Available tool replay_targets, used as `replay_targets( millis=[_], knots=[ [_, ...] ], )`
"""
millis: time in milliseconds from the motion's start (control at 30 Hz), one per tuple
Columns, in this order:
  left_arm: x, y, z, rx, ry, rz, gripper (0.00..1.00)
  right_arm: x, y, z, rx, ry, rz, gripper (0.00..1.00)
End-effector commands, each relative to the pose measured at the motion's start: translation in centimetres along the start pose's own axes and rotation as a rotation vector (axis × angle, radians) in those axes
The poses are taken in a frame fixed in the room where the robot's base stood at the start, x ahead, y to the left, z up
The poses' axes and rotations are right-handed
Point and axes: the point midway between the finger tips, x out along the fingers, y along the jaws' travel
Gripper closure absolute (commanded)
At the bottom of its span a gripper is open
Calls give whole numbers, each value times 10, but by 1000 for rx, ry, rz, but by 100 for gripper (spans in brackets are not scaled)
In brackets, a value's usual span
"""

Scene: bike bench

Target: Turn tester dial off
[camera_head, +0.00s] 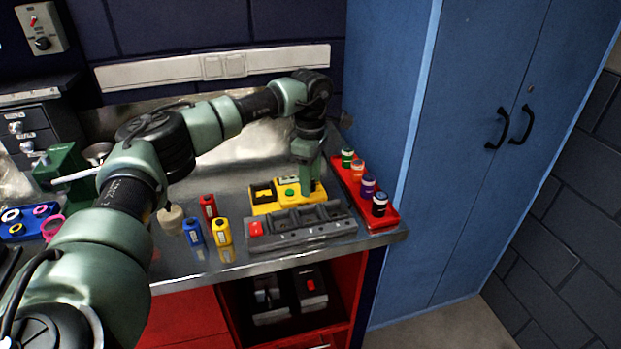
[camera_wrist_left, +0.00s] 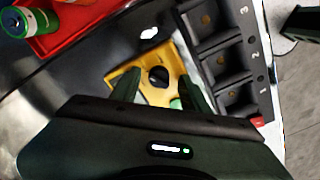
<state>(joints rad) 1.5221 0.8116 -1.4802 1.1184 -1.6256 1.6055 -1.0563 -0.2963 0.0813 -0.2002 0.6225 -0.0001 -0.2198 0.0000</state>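The yellow tester (camera_head: 263,209) sits on the metal bench behind the grey charger rack. In the left wrist view the tester (camera_wrist_left: 128,82) shows a black dial (camera_wrist_left: 158,77) and part of a green spot below it. My left gripper (camera_head: 305,187) points down over the tester's right part. In the left wrist view its two fingers (camera_wrist_left: 161,82) are apart, one on each side of the dial, with nothing held between them. I cannot tell whether they touch the dial or what setting it is at.
The grey charger rack (camera_head: 300,232) stands close in front of the tester. A red tray (camera_head: 384,215) with several small capped cylinders is to its right. Red, blue and yellow blocks (camera_head: 222,233) stand to the left. A blue cabinet (camera_head: 450,150) closes off the right side.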

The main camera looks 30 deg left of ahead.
Motion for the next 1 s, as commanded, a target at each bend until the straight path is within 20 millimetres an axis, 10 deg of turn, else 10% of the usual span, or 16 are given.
replay_targets(
  millis=[167,1000],
  knots=[
    [0,0,0,0,0,-1,100,0,1,0,0,0,1,64],
    [-1,0,1,-402,-1,-3,100,-18,0,3,0,-7,-1,64]
  ],
)
